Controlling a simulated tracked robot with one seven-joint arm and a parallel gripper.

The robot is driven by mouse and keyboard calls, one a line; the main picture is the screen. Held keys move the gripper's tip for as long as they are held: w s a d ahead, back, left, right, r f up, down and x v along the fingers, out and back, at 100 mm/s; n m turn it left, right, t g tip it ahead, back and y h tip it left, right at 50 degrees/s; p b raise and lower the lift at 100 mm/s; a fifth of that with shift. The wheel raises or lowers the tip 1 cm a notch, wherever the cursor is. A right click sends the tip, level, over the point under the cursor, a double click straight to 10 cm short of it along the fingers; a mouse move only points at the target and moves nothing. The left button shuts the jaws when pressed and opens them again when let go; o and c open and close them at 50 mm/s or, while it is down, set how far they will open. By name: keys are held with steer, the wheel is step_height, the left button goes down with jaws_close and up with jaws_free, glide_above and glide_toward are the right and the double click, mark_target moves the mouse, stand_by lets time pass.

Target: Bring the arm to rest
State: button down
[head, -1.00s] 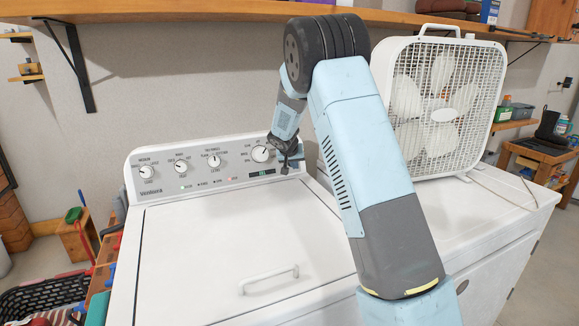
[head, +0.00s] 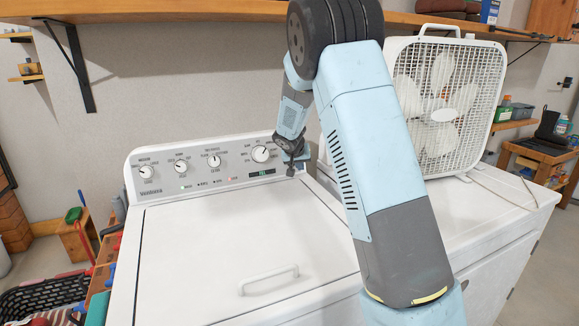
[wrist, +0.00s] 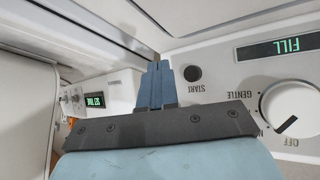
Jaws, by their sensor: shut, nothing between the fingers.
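My gripper (head: 291,168) is in front of the right end of the washer's control panel (head: 222,166) in the head view, just right of the rightmost dial. In the wrist view my gripper (wrist: 157,68) has its two blue-grey fingers together, with nothing between them. Beside the fingertips there is a dark START button (wrist: 193,73); a gap to the panel cannot be judged. A large dial (wrist: 291,108) and a green display reading FILL (wrist: 281,48) are to the right. My raised arm hides part of the scene behind it.
A white box fan (head: 440,105) stands on the white appliance right of the washer. A wooden shelf (head: 200,12) runs above, with a black bracket (head: 75,65). The closed washer lid (head: 200,255) is bare. A black basket (head: 45,295) is at lower left.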

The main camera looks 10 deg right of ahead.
stand_by(0.4)
steer(key=s+d+r+g+y, duration=0.1)
steer(key=s+d+r, duration=0.1)
steer(key=s+r, duration=0.75)
steer(key=s+d+r, duration=0.2)
steer(key=s+r, duration=0.4)
steer(key=s, duration=0.7)
steer(key=s+a+n+y, duration=0.1)
steer(key=s+a, duration=0.1)
steer(key=s, duration=1.1)
steer(key=s+a+r+n+y, duration=0.1)
steer(key=s+a+y, duration=0.1)
steer(key=s, duration=1.2)
steer(key=shift+s+a+r+n, duration=0.3)
steer(key=shift+a+n, duration=0.05)
steer(key=shift+n, duration=0.05)
